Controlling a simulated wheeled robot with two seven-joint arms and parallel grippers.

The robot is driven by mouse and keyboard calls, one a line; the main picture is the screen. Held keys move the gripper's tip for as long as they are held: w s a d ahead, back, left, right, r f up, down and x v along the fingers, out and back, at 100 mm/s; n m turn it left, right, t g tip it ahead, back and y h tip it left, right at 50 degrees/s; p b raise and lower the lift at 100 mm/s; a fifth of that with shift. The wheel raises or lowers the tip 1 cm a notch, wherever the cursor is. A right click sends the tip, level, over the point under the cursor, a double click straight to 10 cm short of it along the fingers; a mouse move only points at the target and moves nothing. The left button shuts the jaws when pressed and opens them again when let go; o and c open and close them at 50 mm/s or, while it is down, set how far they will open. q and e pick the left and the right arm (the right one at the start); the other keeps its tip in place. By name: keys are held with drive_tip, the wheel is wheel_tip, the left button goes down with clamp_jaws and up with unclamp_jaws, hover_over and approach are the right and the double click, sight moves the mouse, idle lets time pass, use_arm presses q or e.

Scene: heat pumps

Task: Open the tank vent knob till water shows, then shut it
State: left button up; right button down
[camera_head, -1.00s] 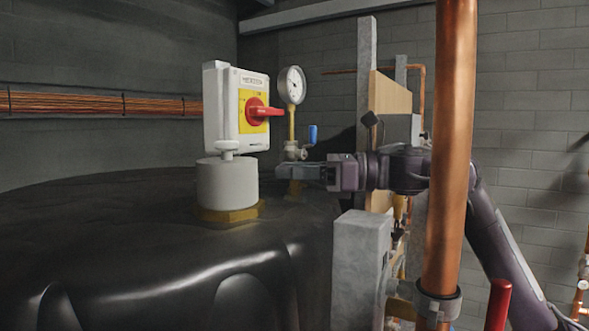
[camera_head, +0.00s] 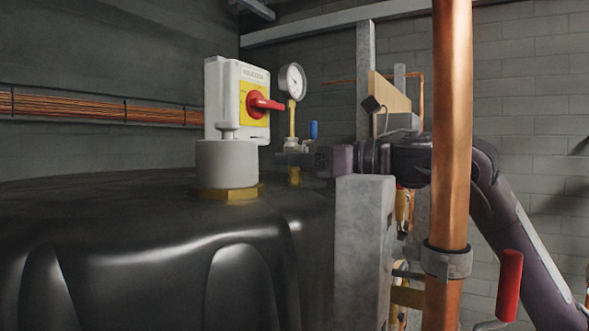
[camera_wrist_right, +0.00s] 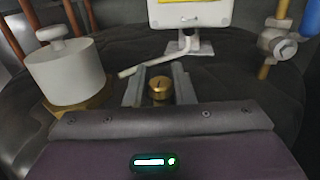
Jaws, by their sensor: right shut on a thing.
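A small brass knob (camera_wrist_right: 160,88) with a slot in its top sits on the dark tank top, seen in the right wrist view. My right gripper (camera_wrist_right: 158,92) has one finger on each side of it and is shut on it. In the head view my right gripper (camera_head: 288,158) reaches in from the right, low over the black tank (camera_head: 120,235). The brass knob is hidden there. No water shows at the knob. My left gripper is in neither view.
A white cylinder on a brass nut (camera_head: 226,165) stands left of the gripper. A white switch box with a red handle (camera_head: 238,100), a pressure gauge (camera_head: 292,82) and a blue-handled valve (camera_head: 313,130) are close by. A copper pipe (camera_head: 452,120) and grey post (camera_head: 364,240) stand by my arm.

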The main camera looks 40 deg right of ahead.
drive_tip(key=c, duration=1.3)
unclamp_jaws()
drive_tip(key=shift+s+d+b, duration=0.15)
drive_tip(key=shift+s+b, duration=0.1)
drive_tip(key=shift+b, duration=0.05)
drive_tip(key=b+v, duration=0.4)
drive_tip(key=v, duration=0.2)
drive_tip(key=shift+s+d+f, duration=0.1)
drive_tip(key=shift+s+d, duration=0.05)
drive_tip(key=shift+s, duration=0.05)
drive_tip(key=shift+s+d, duration=0.2)
drive_tip(key=shift+s, duration=0.25)
drive_tip(key=shift+w, duration=0.1)
